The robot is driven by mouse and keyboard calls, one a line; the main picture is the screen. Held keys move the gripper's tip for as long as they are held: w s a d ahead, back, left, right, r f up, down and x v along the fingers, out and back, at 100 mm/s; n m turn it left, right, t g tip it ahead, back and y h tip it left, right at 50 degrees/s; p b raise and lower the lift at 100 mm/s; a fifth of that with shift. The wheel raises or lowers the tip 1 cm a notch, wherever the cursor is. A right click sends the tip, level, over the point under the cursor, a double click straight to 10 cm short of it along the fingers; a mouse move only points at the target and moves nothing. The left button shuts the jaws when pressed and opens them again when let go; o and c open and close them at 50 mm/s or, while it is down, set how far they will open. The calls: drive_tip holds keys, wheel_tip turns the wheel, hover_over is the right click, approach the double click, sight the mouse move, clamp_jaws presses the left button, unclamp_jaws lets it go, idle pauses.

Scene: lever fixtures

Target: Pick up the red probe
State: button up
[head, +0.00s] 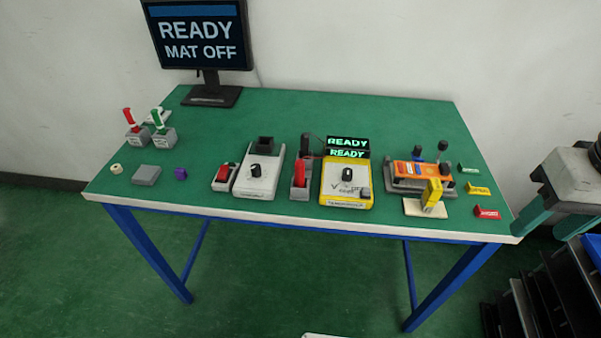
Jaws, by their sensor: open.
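Several red pieces show in the head view, and I cannot tell for certain which is the red probe. A red probe-like piece (300,181) lies in a grey holder left of the yellow meter (347,195), with a black piece (305,146) behind it. A red-handled piece (128,117) stands upright in a grey block at the table's left, beside a green-handled one (157,119). My gripper (545,227) appears at the right edge, beyond the table, with two teal fingers apart and nothing seen between them. It is far from these red pieces.
A light grey meter (257,178) has a small red-topped box (224,176) beside it. An orange device (409,171), a yellow block (432,193) and small coloured tags (487,212) are at the right. A monitor (197,40) reads READY MAT OFF. The table's back middle is clear.

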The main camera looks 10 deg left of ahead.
drive_tip(key=shift+o, duration=0.2)
drive_tip(key=shift+a, duration=0.1)
drive_tip(key=n+g, duration=0.1)
drive_tip(key=n, duration=0.5)
hover_over(300, 161)
drive_tip(key=f, duration=0.8)
drive_tip(key=shift+w+a, duration=0.15)
drive_tip(key=shift+a, duration=0.05)
wheel_tip(300, 161, down, 7)
drive_tip(key=shift+d+f, duration=0.1)
drive_tip(key=shift+d, duration=0.05)
drive_tip(key=shift+f, duration=0.25)
clamp_jaws()
